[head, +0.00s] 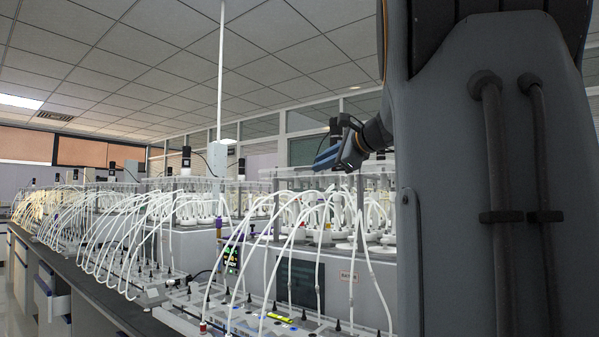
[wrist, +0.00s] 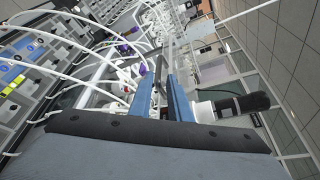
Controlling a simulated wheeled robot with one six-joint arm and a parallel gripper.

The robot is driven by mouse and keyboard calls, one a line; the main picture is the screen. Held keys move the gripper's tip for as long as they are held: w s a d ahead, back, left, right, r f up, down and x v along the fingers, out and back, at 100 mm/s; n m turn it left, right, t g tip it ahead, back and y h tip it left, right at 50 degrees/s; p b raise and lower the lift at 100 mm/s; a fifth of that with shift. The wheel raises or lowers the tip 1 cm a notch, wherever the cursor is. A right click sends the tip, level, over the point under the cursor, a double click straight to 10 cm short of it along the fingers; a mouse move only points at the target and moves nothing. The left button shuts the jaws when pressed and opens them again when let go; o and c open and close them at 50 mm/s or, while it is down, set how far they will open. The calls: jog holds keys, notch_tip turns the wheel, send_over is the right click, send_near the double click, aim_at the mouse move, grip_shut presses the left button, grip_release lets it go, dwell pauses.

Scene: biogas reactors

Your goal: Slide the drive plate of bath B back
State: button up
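My gripper (head: 326,157) is at the upper right of centre in the head view, above the rear part of a bath with a clear plate on top (head: 290,172). Its two blue fingers also show in the wrist view (wrist: 160,80), with a clear gap between them. A thin grey strip (wrist: 158,66) shows in line with that gap; I cannot tell whether the fingers touch it. A black and white motor (wrist: 235,105) stands just right of the fingers. No label reading B is legible, and my arm hides the right part of the bath.
Several white tubes (head: 265,200) arch from the baths to the grey units (head: 250,318) on the front bench. More baths line the bench to the left. A thin white pole (head: 220,80) rises behind them. Above is free room.

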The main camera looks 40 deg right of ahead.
aim_at(309, 168)
jog(key=x, duration=0.7)
jog(key=shift+w+a+p, duration=0.25)
jog(key=shift+p, duration=0.15)
grip_shut()
